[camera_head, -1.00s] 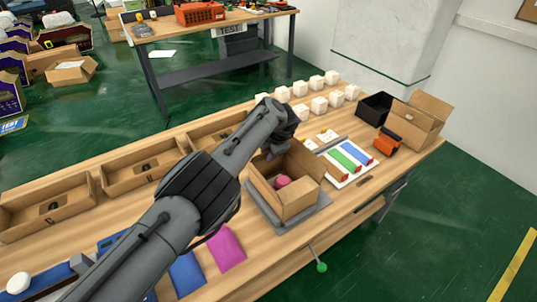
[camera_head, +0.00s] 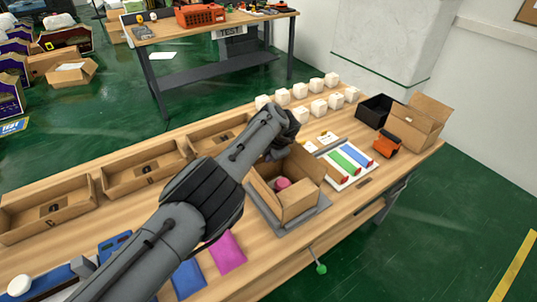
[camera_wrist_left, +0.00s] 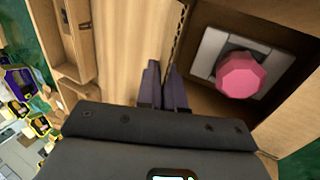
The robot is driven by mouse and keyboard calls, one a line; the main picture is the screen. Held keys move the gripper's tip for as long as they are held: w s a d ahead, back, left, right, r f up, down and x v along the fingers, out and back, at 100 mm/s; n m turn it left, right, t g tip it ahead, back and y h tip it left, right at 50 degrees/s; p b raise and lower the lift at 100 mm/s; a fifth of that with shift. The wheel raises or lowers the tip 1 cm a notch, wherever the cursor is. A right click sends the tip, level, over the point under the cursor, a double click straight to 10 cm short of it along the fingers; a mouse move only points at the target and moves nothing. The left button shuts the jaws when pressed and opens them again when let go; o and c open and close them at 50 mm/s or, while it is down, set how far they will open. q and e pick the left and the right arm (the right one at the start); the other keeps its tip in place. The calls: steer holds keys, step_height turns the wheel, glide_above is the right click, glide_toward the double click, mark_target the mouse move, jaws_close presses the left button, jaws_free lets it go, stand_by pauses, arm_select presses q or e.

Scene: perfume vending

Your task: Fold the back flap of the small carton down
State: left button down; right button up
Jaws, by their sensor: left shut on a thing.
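The small open-topped brown carton (camera_head: 298,204) stands on a grey plate (camera_head: 296,225) on the bench. Inside it is a pink faceted object (camera_head: 282,183), which also shows on a white and grey insert in the left wrist view (camera_wrist_left: 241,75). My left gripper (camera_head: 278,150) is at the carton's back edge, partly hidden by my arm. In the left wrist view its dark fingers (camera_wrist_left: 163,84) are close together at the carton's back edge, shut on what seems to be the back flap. The flap itself is mostly hidden. My right gripper is not in view.
Several brown trays (camera_head: 143,170) line the bench's left side. White cubes (camera_head: 300,112) stand in rows behind. A white board with coloured strips (camera_head: 350,160) lies to the right of the carton, beyond it a black bin (camera_head: 374,108) and an open box (camera_head: 416,122).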

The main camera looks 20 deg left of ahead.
arm_select(q)
steer(key=shift+s+d+f+t+y+p, duration=0.2)
steer(key=shift+t+y+p, duration=0.55)
steer(key=shift+p, duration=1)
steer(key=shift+s+d+f+t+y+p, duration=0.15)
steer(key=shift+d+f+t+y+p, duration=0.2)
steer(key=shift+y+p, duration=1.1)
steer(key=shift+s+d+f+t+y+p, duration=0.2)
steer(key=shift+t+y+p, duration=0.35)
steer(key=shift+p, duration=1.55)
steer(key=c, duration=1.3)
jaws_free()
steer(key=shift+w, duration=0.1)
steer(key=shift+c, duration=0.2)
steer(key=shift+r, duration=0.1)
